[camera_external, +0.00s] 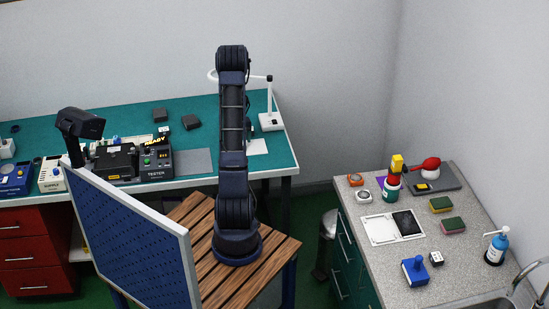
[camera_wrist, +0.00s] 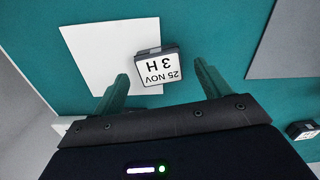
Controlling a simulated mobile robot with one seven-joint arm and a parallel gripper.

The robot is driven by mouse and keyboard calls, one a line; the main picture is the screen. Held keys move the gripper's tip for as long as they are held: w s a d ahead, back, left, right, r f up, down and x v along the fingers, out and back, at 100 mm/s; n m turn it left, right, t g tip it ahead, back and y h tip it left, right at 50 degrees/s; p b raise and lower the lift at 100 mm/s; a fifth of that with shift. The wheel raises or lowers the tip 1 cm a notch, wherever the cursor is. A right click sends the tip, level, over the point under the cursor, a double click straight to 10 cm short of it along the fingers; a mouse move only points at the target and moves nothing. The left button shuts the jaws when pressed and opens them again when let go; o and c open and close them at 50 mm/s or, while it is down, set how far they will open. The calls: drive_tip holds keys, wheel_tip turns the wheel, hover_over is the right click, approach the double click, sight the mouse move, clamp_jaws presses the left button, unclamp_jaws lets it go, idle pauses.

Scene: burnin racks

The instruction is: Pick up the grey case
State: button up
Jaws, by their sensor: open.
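In the wrist view, a small dark grey case (camera_wrist: 154,51) with a white label reading "25 NOV 3 H" lies on the teal bench, at the edge of a white sheet (camera_wrist: 88,43). The label appears upside down. My gripper (camera_wrist: 161,72) is open and empty; its green fingers are apart, with the case in line between and beyond their tips. In the external view my arm hides my gripper and this case. Another dark labelled case (camera_wrist: 302,130) is at the wrist view's right edge. Two dark grey cases, one left (camera_external: 160,115) and one right (camera_external: 191,122), lie at the bench's back.
The bench (camera_external: 220,120) also bears a grey mat (camera_external: 195,162), a tester (camera_external: 156,163) and a white lamp (camera_external: 269,120) right of my arm. A blue pegboard panel (camera_external: 130,230) stands in front. The right counter (camera_external: 380,262) holds bottles and sponges.

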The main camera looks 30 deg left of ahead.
wheel_tip(320, 180, down, 2)
drive_tip(key=shift+f, duration=0.2)
drive_tip(key=shift+c, duration=0.3)
drive_tip(key=c, duration=1)
drive_tip(key=shift+r, duration=0.1)
wheel_tip(320, 180, up, 20)
drive_tip(key=shift+f, duration=0.1)
